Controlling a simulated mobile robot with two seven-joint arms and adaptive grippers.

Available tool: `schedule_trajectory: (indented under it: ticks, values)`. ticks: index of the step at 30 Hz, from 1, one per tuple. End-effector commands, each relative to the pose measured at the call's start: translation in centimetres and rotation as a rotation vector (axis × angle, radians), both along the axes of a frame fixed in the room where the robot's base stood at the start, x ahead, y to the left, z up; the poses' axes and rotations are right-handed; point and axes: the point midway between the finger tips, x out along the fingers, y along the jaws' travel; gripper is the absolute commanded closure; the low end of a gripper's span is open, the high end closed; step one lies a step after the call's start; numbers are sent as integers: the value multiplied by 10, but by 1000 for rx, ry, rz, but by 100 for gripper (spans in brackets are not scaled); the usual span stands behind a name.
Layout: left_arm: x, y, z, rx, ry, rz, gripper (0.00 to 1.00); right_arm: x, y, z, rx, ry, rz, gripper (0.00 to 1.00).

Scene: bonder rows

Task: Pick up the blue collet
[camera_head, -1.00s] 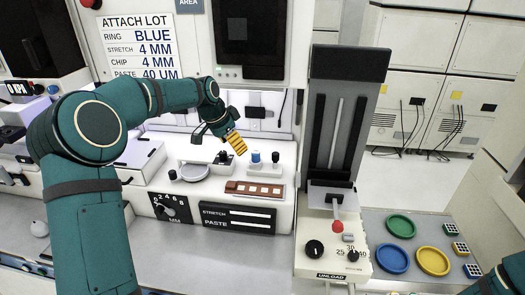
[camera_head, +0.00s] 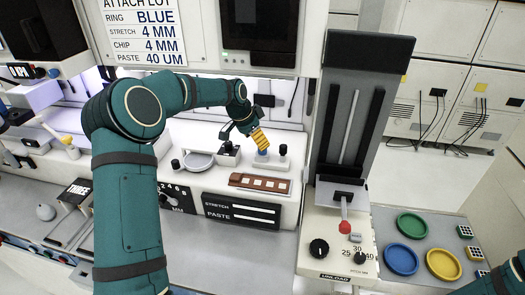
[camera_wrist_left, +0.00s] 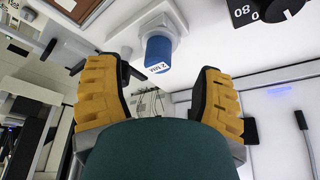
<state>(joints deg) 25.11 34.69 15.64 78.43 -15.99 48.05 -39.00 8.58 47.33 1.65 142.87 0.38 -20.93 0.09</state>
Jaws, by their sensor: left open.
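The blue collet (camera_wrist_left: 158,54) is a short cylinder with a white label that seems to read "2 MM". It sits in a pale holder (camera_wrist_left: 150,24) on the white machine deck. In the head view the blue collet (camera_head: 262,152) shows only partly, behind and below my left gripper. My left gripper (camera_head: 259,138) has yellow ribbed fingers and is open and empty. In the left wrist view the collet lies between the lines of the left gripper's fingers (camera_wrist_left: 160,78), near their tips, with a gap on each side. My right gripper is out of view.
A dark knob on a block (camera_head: 229,149) stands left of the collet, and a dark-topped post (camera_head: 283,150) stands close on its right. A brown strip with pale squares (camera_head: 260,182) lies in front. A tall grey column (camera_head: 350,110) rises to the right.

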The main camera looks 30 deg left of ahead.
Motion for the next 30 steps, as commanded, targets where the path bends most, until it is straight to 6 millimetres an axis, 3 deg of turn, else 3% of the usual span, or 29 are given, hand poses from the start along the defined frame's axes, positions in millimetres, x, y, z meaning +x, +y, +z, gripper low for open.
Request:
schedule_trajectory:
  ticks: [12, 22, 27, 28, 30]
  values:
    - [19, -13, -42, -1, 1, 1, 32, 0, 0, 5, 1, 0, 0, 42]
    - [21, -14, -47, -1, -1, 0, 34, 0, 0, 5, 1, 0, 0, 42]
    - [21, -14, -46, -1, -1, 0, 94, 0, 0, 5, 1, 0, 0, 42]
    - [21, -14, -46, -1, -1, 0, 100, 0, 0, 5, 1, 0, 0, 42]
    - [21, -14, -46, -1, -1, 0, 100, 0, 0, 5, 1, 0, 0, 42]
